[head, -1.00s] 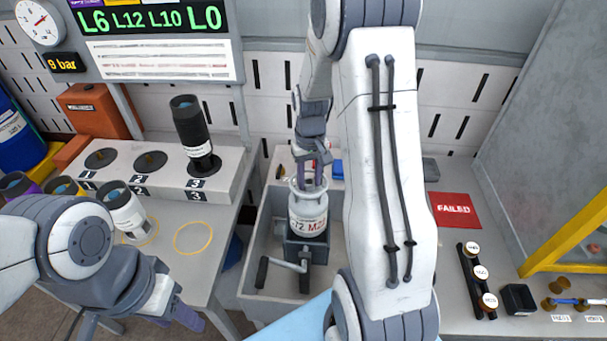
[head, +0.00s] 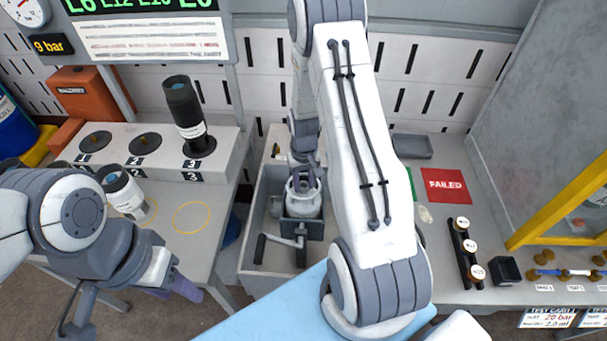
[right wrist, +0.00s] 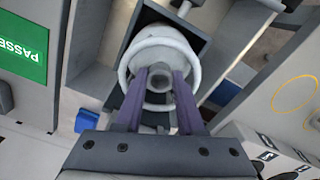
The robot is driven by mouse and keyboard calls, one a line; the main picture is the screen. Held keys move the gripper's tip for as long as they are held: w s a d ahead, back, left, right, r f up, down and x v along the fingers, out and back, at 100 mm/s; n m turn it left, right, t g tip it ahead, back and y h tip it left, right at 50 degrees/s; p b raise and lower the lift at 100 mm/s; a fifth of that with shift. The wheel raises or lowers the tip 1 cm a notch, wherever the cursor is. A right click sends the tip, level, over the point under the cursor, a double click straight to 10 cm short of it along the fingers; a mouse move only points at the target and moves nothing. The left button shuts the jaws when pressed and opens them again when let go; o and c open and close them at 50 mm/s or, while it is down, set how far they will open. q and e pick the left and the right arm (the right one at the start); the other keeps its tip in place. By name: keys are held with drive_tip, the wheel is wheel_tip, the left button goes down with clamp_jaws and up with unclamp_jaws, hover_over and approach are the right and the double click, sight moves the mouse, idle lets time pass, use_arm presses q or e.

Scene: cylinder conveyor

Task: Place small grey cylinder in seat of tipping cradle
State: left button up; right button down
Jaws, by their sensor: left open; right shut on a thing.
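The small grey cylinder (head: 303,202) is pale grey with a ring guard around its neck. It stands upright at the dark tipping cradle (head: 295,229), its lower part hidden by the cradle's front. In the right wrist view the cylinder (right wrist: 160,52) lies within the cradle's square dark frame (right wrist: 203,42); I cannot tell whether it touches the bottom. My right gripper (head: 304,180) is shut on the cylinder's neck from above; its purple fingers also show in the right wrist view (right wrist: 160,88). My left gripper (head: 187,288) is open and empty at lower left, off the side table's front edge.
The cradle sits in a grey trough with a crank handle (head: 277,238) at its front. A black cylinder (head: 187,115) stands on the numbered rack at left. A white cylinder (head: 123,190) is near my left arm. A red FAILED mat (head: 445,185) lies at right.

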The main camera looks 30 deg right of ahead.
drive_tip(key=shift+f, duration=0.3)
drive_tip(key=c, duration=0.5)
unclamp_jaws()
drive_tip(key=shift+f, duration=0.1)
